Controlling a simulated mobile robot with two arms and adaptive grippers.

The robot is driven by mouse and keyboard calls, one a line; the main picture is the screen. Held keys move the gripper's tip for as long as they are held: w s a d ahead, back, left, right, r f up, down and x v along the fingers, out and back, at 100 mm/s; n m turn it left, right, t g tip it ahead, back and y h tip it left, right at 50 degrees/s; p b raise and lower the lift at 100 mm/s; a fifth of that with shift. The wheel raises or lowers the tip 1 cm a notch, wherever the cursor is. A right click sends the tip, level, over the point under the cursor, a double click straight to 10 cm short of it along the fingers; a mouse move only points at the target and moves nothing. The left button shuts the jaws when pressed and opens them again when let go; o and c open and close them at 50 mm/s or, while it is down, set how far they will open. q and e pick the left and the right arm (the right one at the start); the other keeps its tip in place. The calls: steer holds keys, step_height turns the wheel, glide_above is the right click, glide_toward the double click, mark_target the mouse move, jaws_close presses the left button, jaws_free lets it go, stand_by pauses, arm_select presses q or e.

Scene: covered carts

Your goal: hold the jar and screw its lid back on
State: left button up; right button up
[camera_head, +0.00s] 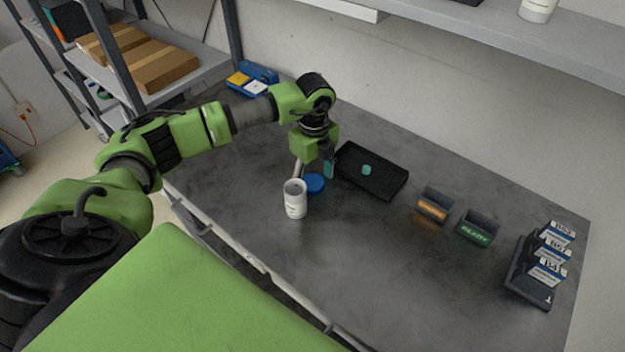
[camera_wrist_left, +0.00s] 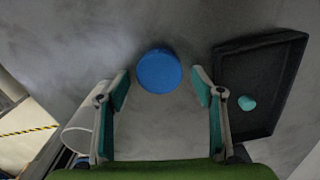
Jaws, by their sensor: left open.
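The white jar (camera_head: 295,203) stands upright and open on the grey table, with a label on its side. In the left wrist view the jar (camera_wrist_left: 80,130) is at the lower left, partly behind a finger. The blue lid (camera_head: 315,184) lies flat on the table just right of and behind the jar. The lid (camera_wrist_left: 159,71) also shows in the left wrist view, ahead of and between the fingertips. My left gripper (camera_head: 314,170) is open and empty, pointing down above the table near the lid. It also shows in the left wrist view (camera_wrist_left: 160,80). My right gripper is not visible.
A black tray (camera_head: 385,186) with a small teal object (camera_head: 367,170) lies right of the lid. Two small labelled bins, orange (camera_head: 433,207) and green (camera_head: 475,232), stand farther right. A card rack (camera_head: 527,288) is at the right end. The front middle of the table is clear.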

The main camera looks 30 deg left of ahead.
mark_target(314, 183)
arm_select(q)
steer(key=c, duration=0.8)
steer(key=shift+c, duration=0.2)
steer(key=shift+r, duration=0.1)
step_height(314, 183, up, 10)
steer(key=b, duration=0.2)
steer(key=shift+b, duration=0.3)
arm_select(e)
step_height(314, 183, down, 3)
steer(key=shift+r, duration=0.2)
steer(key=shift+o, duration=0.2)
